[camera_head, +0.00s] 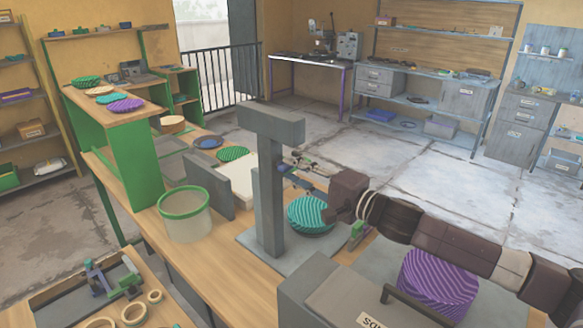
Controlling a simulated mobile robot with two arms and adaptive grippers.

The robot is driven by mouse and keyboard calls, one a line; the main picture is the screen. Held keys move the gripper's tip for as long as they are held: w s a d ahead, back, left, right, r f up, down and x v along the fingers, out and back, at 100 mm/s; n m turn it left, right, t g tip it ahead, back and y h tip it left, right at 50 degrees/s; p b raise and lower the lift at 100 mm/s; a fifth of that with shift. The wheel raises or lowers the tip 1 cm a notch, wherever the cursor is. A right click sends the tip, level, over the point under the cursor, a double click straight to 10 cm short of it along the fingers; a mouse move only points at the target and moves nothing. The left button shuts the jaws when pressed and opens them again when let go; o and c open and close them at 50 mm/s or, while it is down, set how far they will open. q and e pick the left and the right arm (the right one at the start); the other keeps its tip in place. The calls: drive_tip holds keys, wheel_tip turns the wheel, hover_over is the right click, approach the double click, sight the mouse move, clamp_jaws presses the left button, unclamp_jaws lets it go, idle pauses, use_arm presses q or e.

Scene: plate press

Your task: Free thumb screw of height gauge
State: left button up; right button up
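My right arm reaches in from the right, and its gripper (290,163) points left beside the grey T-shaped column (268,190) of a stand. Its thin fingers are small and lie close to the column's edge, so I cannot tell whether they are open or shut, or whether they touch anything. I cannot clearly single out the height gauge or its thumb screw. A small device with blue, purple and green parts (100,280) stands in the tray at the lower left; I cannot tell what it is. My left gripper is not in view.
A teal ribbed plate (309,214) lies just right of the column, below my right gripper. A purple ribbed stack (438,284) stands below my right forearm. A green-rimmed bin (186,213) and an upright grey panel (208,184) stand left of the column. Wooden rings (133,313) lie at the lower left.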

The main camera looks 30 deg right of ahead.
drive_tip(key=shift+w+a, duration=0.25)
drive_tip(key=shift+w, duration=0.25)
clamp_jaws()
